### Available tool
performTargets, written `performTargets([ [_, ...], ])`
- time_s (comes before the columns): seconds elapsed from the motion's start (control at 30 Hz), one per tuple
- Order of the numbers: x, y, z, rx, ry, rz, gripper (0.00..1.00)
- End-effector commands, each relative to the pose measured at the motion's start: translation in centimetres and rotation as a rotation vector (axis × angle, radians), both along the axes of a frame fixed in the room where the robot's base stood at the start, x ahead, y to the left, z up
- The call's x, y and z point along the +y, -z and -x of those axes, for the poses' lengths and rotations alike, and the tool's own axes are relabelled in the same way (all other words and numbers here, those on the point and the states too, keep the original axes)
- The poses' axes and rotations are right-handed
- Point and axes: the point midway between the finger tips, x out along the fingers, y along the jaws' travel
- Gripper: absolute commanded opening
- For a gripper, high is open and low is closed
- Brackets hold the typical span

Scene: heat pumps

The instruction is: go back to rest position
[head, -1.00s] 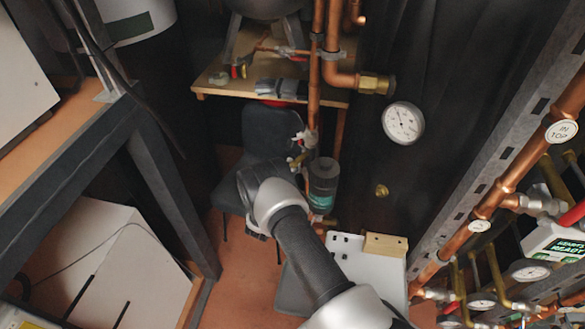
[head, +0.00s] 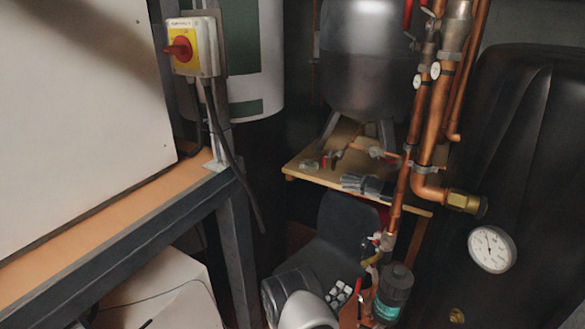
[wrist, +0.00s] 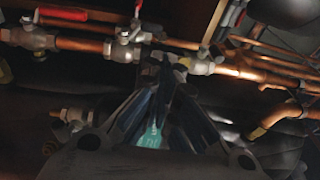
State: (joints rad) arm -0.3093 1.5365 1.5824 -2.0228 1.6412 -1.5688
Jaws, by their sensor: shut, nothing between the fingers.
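My gripper (wrist: 164,72) shows in the wrist view, with its dark fingers meeting at the tips and nothing held between them. Copper pipes with valves (wrist: 122,48) lie beyond the fingertips, and I cannot tell how far off they are. A teal-marked thing (wrist: 151,136) shows between the finger bases. In the head view only part of my arm shows at the bottom, and the gripper cannot be made out.
A red and yellow switch (head: 182,50) is on a post at the left, above a bench edge (head: 130,215). A dark chair (head: 345,230), a wooden shelf (head: 300,168), copper pipes (head: 402,190) and a gauge (head: 492,249) stand around my arm.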

Motion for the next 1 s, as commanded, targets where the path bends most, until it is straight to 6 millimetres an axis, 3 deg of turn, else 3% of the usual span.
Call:
performTargets([
  [0.13,-1.6,-4.1,-0.4,-0.092,0.092,-0.088,0.0],
  [0.23,-3.7,-8.8,0.1,-0.214,0.214,-0.206,0.0],
  [0.47,-7.6,-17.9,4.3,-0.536,0.5,-0.491,0.0],
  [0.6,-9.1,-22.6,8.5,-0.774,0.686,-0.677,0.0],
  [0.73,-9.5,-26.1,13.0,-1.012,0.86,-0.849,0.0],
  [1.0,-7.5,-30.5,22.1,-1.533,1.228,-1.186,0.0],
])
